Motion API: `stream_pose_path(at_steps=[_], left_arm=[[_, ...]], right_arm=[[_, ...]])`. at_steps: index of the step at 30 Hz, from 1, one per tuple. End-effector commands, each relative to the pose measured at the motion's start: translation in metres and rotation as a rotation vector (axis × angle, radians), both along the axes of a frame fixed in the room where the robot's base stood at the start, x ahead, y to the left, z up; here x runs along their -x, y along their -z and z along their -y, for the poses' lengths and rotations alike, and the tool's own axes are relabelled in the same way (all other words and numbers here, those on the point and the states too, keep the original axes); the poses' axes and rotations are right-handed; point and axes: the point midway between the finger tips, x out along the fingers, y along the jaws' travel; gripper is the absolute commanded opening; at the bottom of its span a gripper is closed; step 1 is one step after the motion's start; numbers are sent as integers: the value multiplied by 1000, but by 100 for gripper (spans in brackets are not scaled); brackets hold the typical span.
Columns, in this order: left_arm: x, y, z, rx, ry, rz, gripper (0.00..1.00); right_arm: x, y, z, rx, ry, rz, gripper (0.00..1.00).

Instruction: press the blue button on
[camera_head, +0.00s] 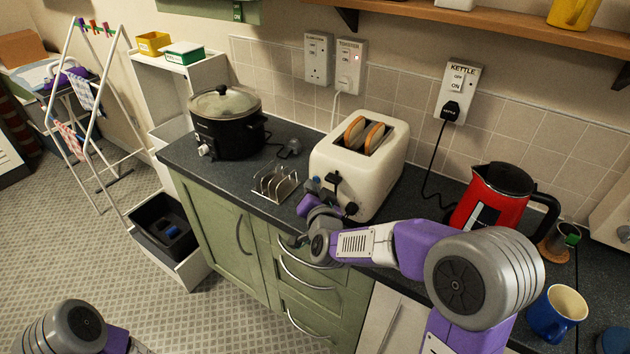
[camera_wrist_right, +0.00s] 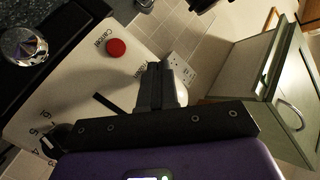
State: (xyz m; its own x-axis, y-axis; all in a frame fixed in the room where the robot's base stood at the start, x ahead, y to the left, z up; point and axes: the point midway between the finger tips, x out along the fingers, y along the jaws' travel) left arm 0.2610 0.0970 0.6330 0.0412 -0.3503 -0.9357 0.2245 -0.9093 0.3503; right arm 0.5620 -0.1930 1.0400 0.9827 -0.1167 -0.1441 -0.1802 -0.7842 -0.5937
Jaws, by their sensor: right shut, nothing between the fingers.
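The white toaster (camera_head: 385,165) stands on the dark counter, two bread slices in its top. Its pale front panel (camera_wrist_right: 80,85) fills the left of the wrist view, with a red button (camera_wrist_right: 115,47) marked Cancel. Another label beside it is partly covered by my fingers. I cannot make out a blue button in the wrist view; the fingers may hide it. My right gripper (camera_wrist_right: 160,82) is shut and empty, its tips over the panel beside the red button. In the head view the right gripper (camera_head: 312,185) is at the toaster's front; contact cannot be told. My left gripper is out of view.
A metal toast rack (camera_head: 275,184) stands left of the toaster, with a black slow cooker (camera_head: 229,125) beyond it. A red kettle (camera_head: 490,197) and a blue mug (camera_head: 556,312) are to the right. Wall sockets (camera_head: 350,67) are behind.

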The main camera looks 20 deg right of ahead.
Motion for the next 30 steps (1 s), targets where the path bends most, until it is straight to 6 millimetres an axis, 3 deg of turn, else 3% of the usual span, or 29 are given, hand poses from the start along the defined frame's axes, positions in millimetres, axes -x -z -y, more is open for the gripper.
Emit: stream_pose_path(at_steps=[30], left_arm=[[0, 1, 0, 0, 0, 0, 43]], right_arm=[[9, 0, -13, -1, -3, 0, 0]])
